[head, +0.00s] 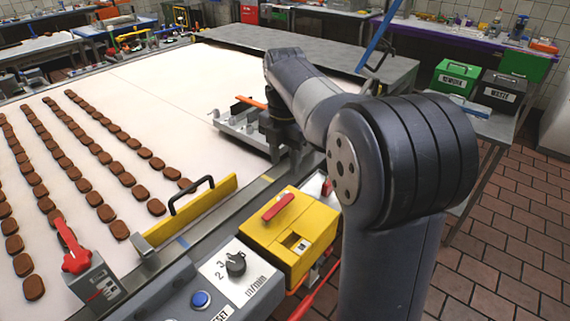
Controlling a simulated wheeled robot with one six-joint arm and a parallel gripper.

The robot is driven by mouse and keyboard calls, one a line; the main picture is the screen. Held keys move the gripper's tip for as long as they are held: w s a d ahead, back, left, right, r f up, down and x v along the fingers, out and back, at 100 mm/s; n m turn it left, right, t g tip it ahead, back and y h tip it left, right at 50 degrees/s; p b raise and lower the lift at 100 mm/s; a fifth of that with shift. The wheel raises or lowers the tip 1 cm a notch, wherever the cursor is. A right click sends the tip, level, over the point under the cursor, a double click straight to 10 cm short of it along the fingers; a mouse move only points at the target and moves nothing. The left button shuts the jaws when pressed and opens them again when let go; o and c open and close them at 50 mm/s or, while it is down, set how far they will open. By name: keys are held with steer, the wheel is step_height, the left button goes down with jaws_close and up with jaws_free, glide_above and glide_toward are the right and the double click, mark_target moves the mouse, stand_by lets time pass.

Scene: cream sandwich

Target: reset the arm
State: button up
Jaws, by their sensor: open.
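My arm rises at the right of the head view and bends forward to the left over the edge of the conveyor. My gripper (284,158) points down beside a grey metal fixture (238,123) with an orange-handled part on it. Its fingers look spread, with nothing seen between them. Whether the fingers touch the fixture or the rail below, I cannot tell. My own arm hides part of the area behind it.
Rows of brown biscuits lie on the white conveyor (150,85). A yellow guard with a black handle (190,208), a yellow box (288,235) and a dial panel (237,270) stand close in front. Green (456,77) and black (500,92) bins sit on a side table.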

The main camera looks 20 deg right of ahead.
mark_target(287, 199)
steer(key=shift+f, duration=0.1)
step_height(287, 199, down, 11)
steer(key=shift+b, duration=0.35)
steer(key=shift+s+d+m+b, duration=0.1)
steer(key=shift+d+m+b, duration=0.1)
steer(key=shift+m+b, duration=0.25)
steer(key=shift+s+d+m+b, duration=0.2)
steer(key=shift+s+m+b, duration=0.25)
steer(key=shift+m, duration=0.2)
steer(key=shift+r, duration=0.2)
